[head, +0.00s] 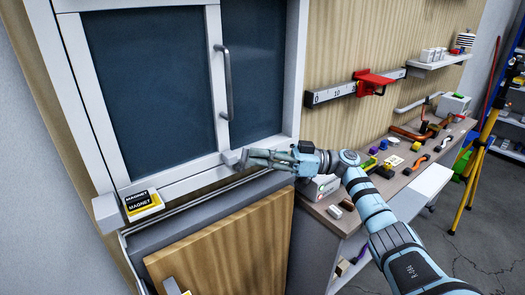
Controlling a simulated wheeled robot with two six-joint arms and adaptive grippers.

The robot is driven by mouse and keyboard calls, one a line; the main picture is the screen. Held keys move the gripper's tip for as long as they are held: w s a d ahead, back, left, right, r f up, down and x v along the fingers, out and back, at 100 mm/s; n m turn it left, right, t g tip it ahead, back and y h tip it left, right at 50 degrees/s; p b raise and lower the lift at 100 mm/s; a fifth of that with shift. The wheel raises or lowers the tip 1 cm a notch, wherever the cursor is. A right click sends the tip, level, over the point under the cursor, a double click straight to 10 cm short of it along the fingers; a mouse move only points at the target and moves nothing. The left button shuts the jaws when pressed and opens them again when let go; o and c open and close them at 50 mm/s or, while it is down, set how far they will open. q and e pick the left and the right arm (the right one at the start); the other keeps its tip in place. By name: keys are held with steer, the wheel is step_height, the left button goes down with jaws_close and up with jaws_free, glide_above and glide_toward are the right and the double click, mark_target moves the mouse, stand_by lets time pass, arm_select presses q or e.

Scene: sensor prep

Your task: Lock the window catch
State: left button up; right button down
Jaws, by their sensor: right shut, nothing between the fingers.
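The window (140,85) has a white frame and dark panes, with a grey bar handle (227,85) upright on its middle stile. A small light-grey block, which looks like the window catch (232,157), sits at the bottom of the frame below the handle. My right gripper (250,158) is shut and empty, reaching left along the sill with its fingertips at or very near that block. The fingers partly hide the block, and I cannot tell whether they touch it or how the catch is set. My left gripper is not in view.
A black, yellow and white box marked MAGNET (143,204) stands on the left end of the sill. A wooden panel (225,240) is below. The workbench (400,180) at right holds several small parts. A red slider sits on a wall scale (335,93).

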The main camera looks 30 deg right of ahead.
steer(key=f+b+v, duration=0.1)
steer(key=b+v, duration=0.3)
steer(key=v, duration=1)
steer(key=shift+a, duration=0.1)
